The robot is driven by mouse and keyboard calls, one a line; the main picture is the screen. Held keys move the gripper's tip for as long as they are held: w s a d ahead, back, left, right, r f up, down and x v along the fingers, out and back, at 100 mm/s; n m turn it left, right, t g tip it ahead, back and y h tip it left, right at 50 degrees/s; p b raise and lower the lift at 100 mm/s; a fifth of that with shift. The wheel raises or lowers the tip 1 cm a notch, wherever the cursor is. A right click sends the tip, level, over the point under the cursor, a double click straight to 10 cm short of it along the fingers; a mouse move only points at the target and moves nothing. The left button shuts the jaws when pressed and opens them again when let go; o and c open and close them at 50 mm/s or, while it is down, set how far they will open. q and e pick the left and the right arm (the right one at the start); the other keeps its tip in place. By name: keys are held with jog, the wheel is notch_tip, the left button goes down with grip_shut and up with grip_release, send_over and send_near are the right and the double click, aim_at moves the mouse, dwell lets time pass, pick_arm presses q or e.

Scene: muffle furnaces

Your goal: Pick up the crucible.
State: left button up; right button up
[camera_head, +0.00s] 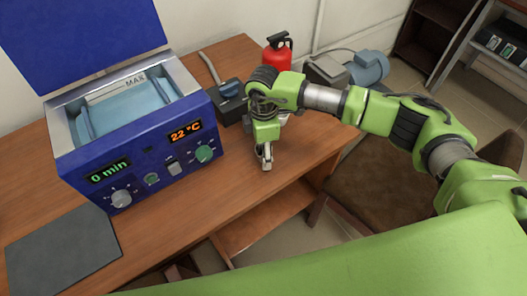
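I cannot make out a crucible with certainty. A small pale patch (292,115) shows just behind my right gripper, mostly hidden by it, and I cannot tell what it is. My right gripper (266,164) points down over the wooden table (215,178), near its front edge and right of the blue device. It is seen edge-on, so I cannot tell whether its fingers are open or shut, and no held object is clear. My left gripper is not in view.
A blue water-bath-like device (140,165) with its lid (80,40) raised stands on the left, displays lit. A dark mat (62,252) lies before it. A black box (230,108), red extinguisher (277,55) and grey-blue apparatus (366,68) stand behind. A brown chair (385,190) is right.

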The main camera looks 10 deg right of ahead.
jog(key=shift+c, duration=0.3)
jog(key=c, duration=1)
jog(key=shift+r, duration=0.1)
jog(key=shift+c, duration=0.2)
